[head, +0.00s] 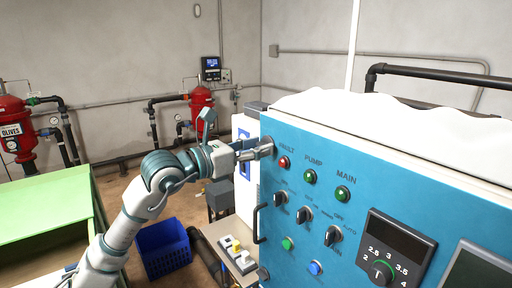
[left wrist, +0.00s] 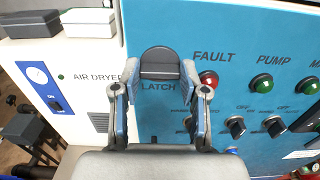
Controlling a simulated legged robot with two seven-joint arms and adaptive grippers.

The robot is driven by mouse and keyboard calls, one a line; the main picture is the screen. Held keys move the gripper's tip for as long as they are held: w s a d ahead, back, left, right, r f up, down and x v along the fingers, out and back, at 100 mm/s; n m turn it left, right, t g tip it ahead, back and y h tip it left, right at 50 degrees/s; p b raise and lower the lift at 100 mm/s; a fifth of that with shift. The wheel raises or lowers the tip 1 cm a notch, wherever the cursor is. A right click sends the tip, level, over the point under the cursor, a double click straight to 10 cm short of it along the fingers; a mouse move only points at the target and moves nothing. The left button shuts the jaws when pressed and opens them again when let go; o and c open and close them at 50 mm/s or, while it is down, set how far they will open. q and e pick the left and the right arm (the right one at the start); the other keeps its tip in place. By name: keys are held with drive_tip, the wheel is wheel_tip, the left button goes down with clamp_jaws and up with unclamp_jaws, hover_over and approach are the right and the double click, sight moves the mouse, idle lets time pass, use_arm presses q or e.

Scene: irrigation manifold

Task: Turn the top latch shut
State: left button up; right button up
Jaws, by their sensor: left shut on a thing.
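The top latch (left wrist: 160,55) is a dark round knob with a flat grip bar across it, on the upper left corner of the blue panel (left wrist: 220,30). In the left wrist view the word LATCH shows below it. My left gripper (head: 262,150) reaches in from the left and is shut on this latch, one finger on each side of its bar. In the head view the fingers mostly cover the latch. A second, lower latch (head: 263,273) shows near the panel's lower left. My right gripper is not in view.
A black door handle (head: 257,223) stands out below the gripper. Lamps and selector knobs (head: 304,214) lie to the right. A white air dryer unit (left wrist: 60,90) stands just left of the panel. A blue crate (head: 163,250) and a green bin (head: 45,205) are lower left.

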use_arm(q)
drive_tip(key=shift+m, duration=0.3)
drive_tip(key=shift+s+d+f+m+p, duration=0.1)
drive_tip(key=shift+f+m+p, duration=0.05)
drive_tip(key=shift+m, duration=4.15)
drive_tip(key=shift+f+m+p, duration=0.1)
drive_tip(key=shift+m+p, duration=0.05)
drive_tip(key=shift+m, duration=4.15)
drive_tip(key=shift+f, duration=0.1)
drive_tip(key=o, duration=1.1)
drive_tip(key=shift+o, duration=0.2)
drive_tip(key=v, duration=1.2)
